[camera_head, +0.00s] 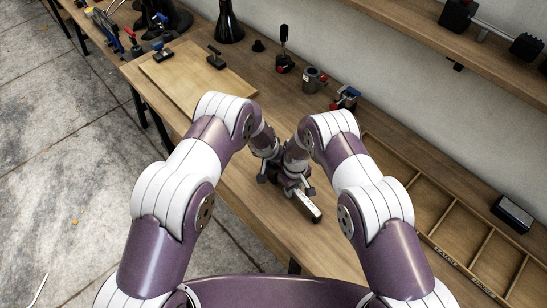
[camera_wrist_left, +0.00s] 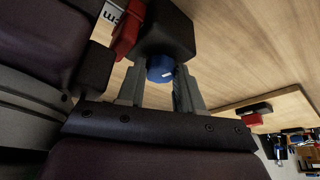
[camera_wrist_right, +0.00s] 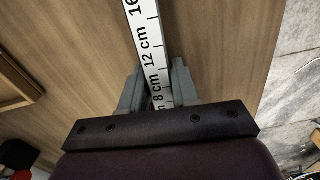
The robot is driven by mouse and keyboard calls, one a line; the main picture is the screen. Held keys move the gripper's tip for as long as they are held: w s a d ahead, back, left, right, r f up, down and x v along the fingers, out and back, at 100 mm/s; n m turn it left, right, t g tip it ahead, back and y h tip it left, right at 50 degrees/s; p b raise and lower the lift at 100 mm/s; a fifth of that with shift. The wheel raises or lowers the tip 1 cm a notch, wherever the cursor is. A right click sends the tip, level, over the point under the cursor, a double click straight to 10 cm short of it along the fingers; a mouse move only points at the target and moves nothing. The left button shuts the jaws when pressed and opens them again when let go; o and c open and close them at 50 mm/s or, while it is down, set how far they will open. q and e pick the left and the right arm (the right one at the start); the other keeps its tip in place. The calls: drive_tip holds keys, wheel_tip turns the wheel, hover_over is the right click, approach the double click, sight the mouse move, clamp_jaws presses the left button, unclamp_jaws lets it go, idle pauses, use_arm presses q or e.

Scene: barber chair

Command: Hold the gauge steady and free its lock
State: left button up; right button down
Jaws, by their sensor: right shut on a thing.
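The gauge is a long bar with a white centimetre scale (camera_wrist_right: 153,50), running between the fingers of my right gripper (camera_wrist_right: 157,92) in the right wrist view. That gripper is shut on it. In the head view the gauge (camera_head: 308,208) lies low over the bench, below my two wrists. In the left wrist view a black block (camera_wrist_left: 163,28) on the gauge carries a blue knob (camera_wrist_left: 160,69) and a red part (camera_wrist_left: 127,32). The fingers of my left gripper (camera_wrist_left: 161,88) stand on both sides of the blue knob; whether they press it is unclear.
The wooden bench (camera_head: 235,190) has a pale board (camera_head: 195,70) at the far left. A metal cup (camera_head: 313,80) and a red-and-blue tool (camera_head: 346,97) stand behind my wrists. A divided tray (camera_head: 430,200) is on the right. A shelf (camera_head: 420,25) runs above the back.

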use_arm(q)
drive_tip(key=o, duration=0.4)
drive_tip(key=shift+c, duration=0.2)
drive_tip(key=v, duration=0.8)
drive_tip(key=shift+c, duration=0.9)
drive_tip(key=shift+w+r, duration=0.2)
drive_tip(key=shift+w, duration=0.05)
drive_tip(key=shift+c, duration=0.5)
wheel_tip(320, 180, up, 3)
drive_tip(key=w+d+g, duration=0.2)
drive_tip(key=w+g, duration=0.1)
drive_tip(key=g+y, duration=0.1)
drive_tip(key=y, duration=0.1)
approach(270, 171)
drive_tip(key=w+f, duration=0.1)
drive_tip(key=f, duration=0.1)
drive_tip(key=w+f, duration=0.1)
drive_tip(key=f, duration=0.1)
drive_tip(key=w+d+f, duration=0.1)
drive_tip(key=f, duration=0.1)
drive_tip(key=shift+w, duration=0.2)
